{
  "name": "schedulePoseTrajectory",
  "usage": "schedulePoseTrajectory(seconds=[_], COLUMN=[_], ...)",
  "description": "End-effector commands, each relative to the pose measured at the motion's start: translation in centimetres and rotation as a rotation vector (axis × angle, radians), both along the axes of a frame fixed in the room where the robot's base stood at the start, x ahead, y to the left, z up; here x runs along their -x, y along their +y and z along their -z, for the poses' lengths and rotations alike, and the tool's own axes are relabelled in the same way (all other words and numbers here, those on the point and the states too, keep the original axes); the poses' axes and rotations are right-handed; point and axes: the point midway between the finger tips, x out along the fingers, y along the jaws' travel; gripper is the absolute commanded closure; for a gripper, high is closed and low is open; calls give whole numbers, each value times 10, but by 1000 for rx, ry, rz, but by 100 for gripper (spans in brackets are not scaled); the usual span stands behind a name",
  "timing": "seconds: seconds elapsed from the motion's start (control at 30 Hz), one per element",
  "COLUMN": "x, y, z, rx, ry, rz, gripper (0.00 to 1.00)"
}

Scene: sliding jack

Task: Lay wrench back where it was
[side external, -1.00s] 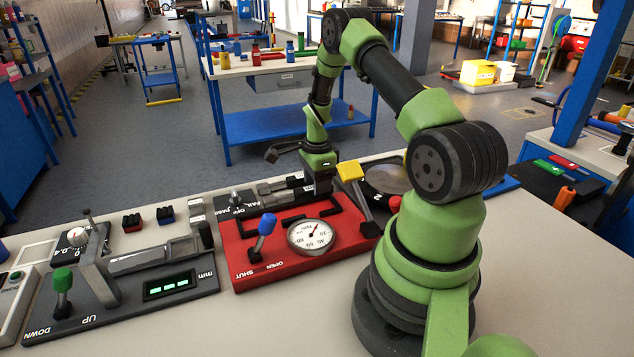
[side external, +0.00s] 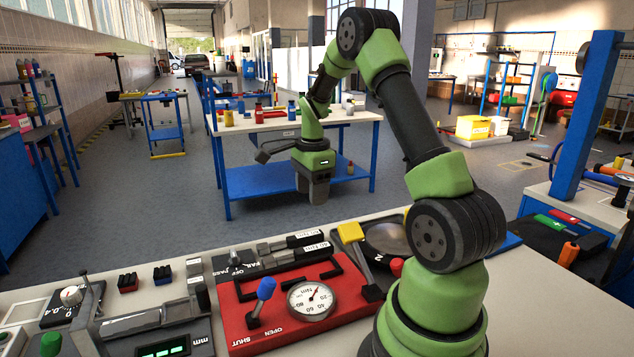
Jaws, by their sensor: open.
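My gripper (side external: 313,200) hangs pointing down in the air above the far side of the bench, with nothing seen in it. Its fingers are too small to make out clearly. The red board (side external: 262,338) below it carries a round dial marked Nm (side external: 311,300), a blue-knobbed lever (side external: 261,300) and a black angular outline (side external: 290,275). Grey bar-like pieces with white labels (side external: 292,249) lie behind the board. I cannot tell for certain which piece is the wrench.
A yellow-topped lever (side external: 352,240) and a round dark dish (side external: 388,240) stand right of the red board. A grey station with a green display (side external: 162,350) is at left. A blue workbench (side external: 290,126) stands beyond.

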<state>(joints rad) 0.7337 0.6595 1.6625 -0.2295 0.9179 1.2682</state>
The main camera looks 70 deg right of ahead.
Motion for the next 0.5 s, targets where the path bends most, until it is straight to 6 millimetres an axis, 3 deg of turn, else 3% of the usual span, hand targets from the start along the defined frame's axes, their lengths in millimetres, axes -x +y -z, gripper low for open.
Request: schedulePoseTrajectory(seconds=[0.1,0.23,0.37,0.5], x=[-11,-8,11,45], y=[38,95,150,201], z=[-44,-93,-130,-154], rx=[45,111,186,282], ry=[-71,-164,-261,-367], rz=[-228,-560,-894,-1245], gripper=[47,47,47,47])
